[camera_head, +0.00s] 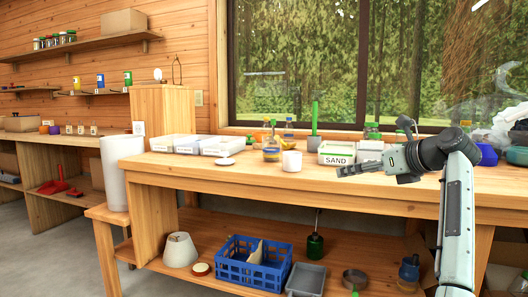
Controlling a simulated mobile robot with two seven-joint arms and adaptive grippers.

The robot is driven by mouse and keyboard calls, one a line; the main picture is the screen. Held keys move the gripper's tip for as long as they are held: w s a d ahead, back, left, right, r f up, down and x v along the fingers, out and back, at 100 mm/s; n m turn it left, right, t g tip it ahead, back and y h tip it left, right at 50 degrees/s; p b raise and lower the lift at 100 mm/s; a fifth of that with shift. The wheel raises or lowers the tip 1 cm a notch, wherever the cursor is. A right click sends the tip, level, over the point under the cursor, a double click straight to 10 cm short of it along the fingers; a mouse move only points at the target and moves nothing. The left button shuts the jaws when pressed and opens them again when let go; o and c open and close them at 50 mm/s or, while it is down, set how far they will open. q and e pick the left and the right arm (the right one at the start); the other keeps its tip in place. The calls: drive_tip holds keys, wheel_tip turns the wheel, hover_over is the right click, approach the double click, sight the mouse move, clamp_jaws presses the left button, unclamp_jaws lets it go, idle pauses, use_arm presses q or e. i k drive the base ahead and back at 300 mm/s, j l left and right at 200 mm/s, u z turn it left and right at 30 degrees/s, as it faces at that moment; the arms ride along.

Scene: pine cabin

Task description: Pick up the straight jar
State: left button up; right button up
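I cannot tell for certain which item is the straight jar. On the workbench (222,175), a small glass jar (271,154) with amber contents and a dark band stands near the middle. A plain white straight-sided cylinder (291,161) stands just to its right. Several bottles with yellow and blue tops are behind them. My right gripper (340,171) reaches in from the right, pointing left above the bench, in front of the box marked SAND. It is apart from the jar and the white cylinder. Its fingers show edge-on, so their opening is unclear. My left gripper is out of view.
White trays (231,146) and a small white dish (225,161) are on the bench at left. The SAND box (337,153) stands behind my gripper. Bags and clutter fill the right end. A blue crate (253,263) is on the lower shelf. The bench front is mostly clear.

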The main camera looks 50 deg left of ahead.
sight(271, 144)
drive_tip(key=i+j, duration=0.1)
drive_tip(key=j, duration=0.95)
drive_tip(key=i+j, duration=0.15)
drive_tip(key=j, duration=0.4)
drive_tip(key=i+j, duration=0.1)
drive_tip(key=j, duration=0.4)
